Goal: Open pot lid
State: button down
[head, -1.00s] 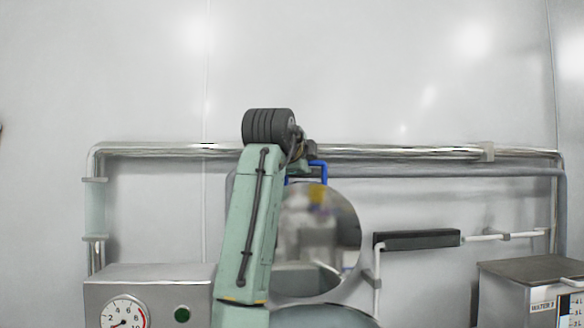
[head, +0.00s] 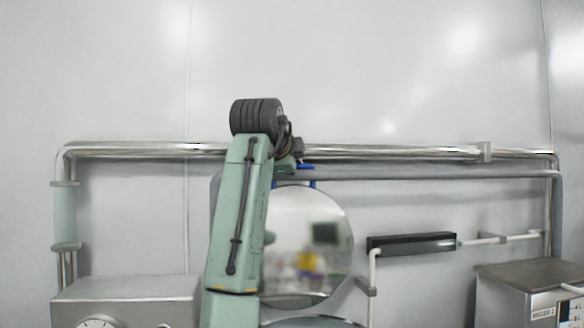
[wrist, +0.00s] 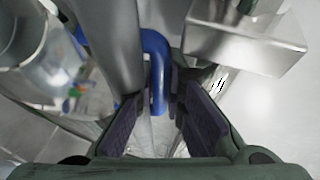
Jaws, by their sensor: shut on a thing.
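The pot lid (head: 312,240) is a round, mirror-like steel disc, seen in the head view standing steeply raised behind my arm. Its blue handle (head: 308,183) shows at its top edge. The rim of the pot (head: 312,322) just shows below it at the bottom edge of the picture. In the wrist view the blue handle (wrist: 156,62) is a bent bar running down between the two dark finger pads. My gripper (wrist: 160,105) is shut on this handle. In the head view my arm hides the gripper and the lid's left part.
Steel pipes (head: 400,152) run along the back wall. A gauge box (head: 125,290) stands at left and a steel cabinet (head: 530,275) at right. A black-sleeved pipe (head: 410,243) lies right of the lid. The wall above is clear.

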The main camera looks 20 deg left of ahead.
jog(key=c, duration=1.7)
grip_release()
jog(key=shift+o, duration=0.2)
jog(key=v, duration=1.2)
